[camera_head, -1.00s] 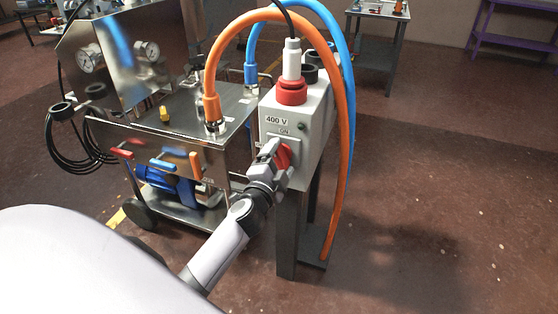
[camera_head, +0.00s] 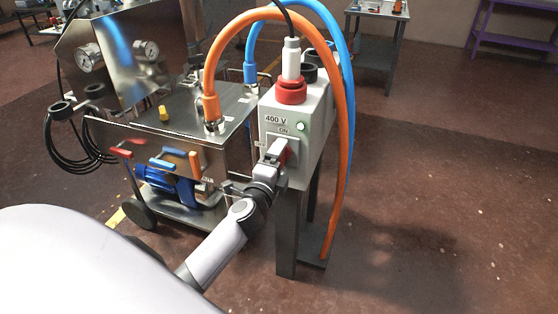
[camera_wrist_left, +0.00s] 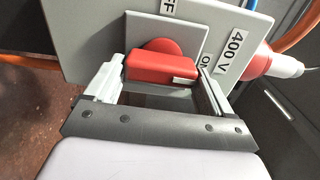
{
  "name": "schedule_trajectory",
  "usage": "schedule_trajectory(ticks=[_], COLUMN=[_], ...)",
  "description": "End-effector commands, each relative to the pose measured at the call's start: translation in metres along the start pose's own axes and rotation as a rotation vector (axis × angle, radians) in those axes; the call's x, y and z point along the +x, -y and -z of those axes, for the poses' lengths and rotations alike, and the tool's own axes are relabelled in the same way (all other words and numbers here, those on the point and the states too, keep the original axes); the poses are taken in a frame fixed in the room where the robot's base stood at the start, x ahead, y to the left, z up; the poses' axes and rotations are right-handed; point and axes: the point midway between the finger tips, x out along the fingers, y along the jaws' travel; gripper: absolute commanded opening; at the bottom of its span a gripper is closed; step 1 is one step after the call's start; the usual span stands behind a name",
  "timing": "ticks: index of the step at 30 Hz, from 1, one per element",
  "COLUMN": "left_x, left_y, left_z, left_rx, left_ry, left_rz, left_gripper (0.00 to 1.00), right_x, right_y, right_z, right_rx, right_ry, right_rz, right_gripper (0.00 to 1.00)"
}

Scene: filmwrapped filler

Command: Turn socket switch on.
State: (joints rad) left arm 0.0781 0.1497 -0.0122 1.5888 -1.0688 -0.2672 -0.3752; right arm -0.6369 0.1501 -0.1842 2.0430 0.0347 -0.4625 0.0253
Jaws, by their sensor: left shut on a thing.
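The socket box (camera_head: 313,124) is a pale grey box on a dark stand, labelled 400 V, with a red socket and white plug on top. Its red rotary switch (camera_wrist_left: 163,66) shows between my fingers in the left wrist view, its handle lined up with the ON label (camera_wrist_left: 206,61). My left gripper (camera_head: 276,152) is at the switch in the head view and shut on its handle; it also shows in the left wrist view (camera_wrist_left: 155,85). A small lamp (camera_head: 300,126) on the box front glows pale green. My right gripper is not in view.
A steel machine on a wheeled cart (camera_head: 170,130) stands left of the box, with gauges and coloured valve handles. An orange hose (camera_head: 347,130) and a blue hose (camera_head: 350,90) arch over the box. Floor to the right is clear.

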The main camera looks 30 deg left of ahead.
Motion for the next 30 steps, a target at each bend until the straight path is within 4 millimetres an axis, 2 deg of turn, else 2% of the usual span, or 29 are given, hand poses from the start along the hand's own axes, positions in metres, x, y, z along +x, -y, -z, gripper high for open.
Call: schedule_trajectory(ticks=[7, 8, 9, 16, 20, 30], left_x=[-0.001, -0.001, -0.001, -0.001, -0.007, -0.052], left_y=[-0.002, -0.002, -0.002, -0.001, -0.001, -0.002], left_z=[0.000, 0.000, 0.000, 0.000, 0.000, -0.001], left_rx=[0.009, 0.009, 0.009, 0.005, 0.005, 0.005], left_ry=[0.000, 0.000, 0.000, 0.000, 0.000, 0.001], left_rz=[-0.003, -0.003, -0.003, -0.001, -0.002, -0.003], left_gripper=[0.53, 0.87, 1.00, 1.00, 1.00, 1.00], right_x=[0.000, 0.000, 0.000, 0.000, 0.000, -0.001], right_y=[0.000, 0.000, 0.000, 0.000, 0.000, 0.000], right_z=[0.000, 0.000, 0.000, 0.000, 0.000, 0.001], right_rx=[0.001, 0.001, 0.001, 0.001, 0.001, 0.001], right_ry=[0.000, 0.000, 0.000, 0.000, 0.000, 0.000], right_rz=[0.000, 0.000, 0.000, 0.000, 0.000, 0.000], right_gripper=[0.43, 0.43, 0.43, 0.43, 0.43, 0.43])
